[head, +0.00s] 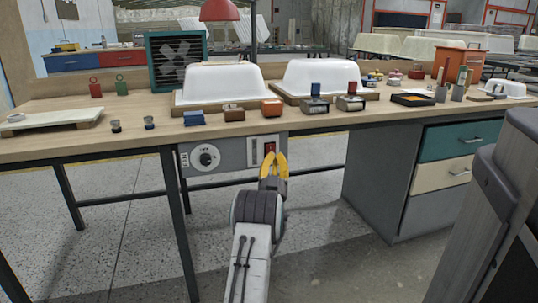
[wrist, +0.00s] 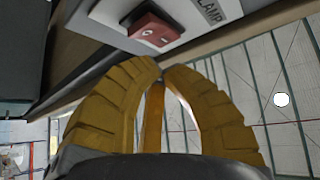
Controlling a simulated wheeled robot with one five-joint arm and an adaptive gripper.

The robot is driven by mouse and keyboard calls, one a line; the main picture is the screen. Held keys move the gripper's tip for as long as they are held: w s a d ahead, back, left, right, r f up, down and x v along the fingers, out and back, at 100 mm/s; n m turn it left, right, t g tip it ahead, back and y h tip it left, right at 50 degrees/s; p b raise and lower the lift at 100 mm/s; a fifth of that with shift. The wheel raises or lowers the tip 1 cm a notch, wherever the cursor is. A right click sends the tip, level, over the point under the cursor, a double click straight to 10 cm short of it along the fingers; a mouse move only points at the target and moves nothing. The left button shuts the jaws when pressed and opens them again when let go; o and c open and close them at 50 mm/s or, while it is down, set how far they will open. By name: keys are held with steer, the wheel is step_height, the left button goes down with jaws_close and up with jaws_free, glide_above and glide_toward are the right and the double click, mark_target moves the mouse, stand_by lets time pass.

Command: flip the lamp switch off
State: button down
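The lamp switch (wrist: 152,31) is a red rocker in a dark frame, beside a white plate marked LAMP (wrist: 208,10). An O mark and a short line show on it; I cannot tell which side is pressed in. In the head view the red switch (head: 270,147) sits on the grey panel (head: 231,156) under the bench front. My gripper (head: 275,154) has yellow fingers and is just in front of and below the switch. In the wrist view its fingertips (wrist: 161,66) nearly meet, with nothing between them; contact with the switch is not visible. The red lamp shade (head: 219,10) hangs above the bench.
A round dial (head: 206,157) is left of the switch on the same panel. The wooden bench (head: 90,140) carries white tub shells (head: 320,76) and small blocks. A drawer cabinet (head: 386,184) stands under its right side. Floor left of my arm is clear.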

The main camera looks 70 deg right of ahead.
steer(key=shift+w+d+f, duration=0.1)
steer(key=shift+w+d, duration=0.2)
steer(key=shift+d, duration=0.1)
steer(key=c, duration=1.9)
jaws_free()
jaws_close()
steer(key=shift+w+d+f, duration=0.1)
steer(key=shift+w+d, duration=0.3)
steer(key=shift+d, duration=0.2)
steer(key=shift+s+a, duration=0.1)
steer(key=shift+a, duration=0.05)
steer(key=shift+s+a, duration=0.3)
steer(key=shift+a, duration=0.2)
stand_by(0.3)
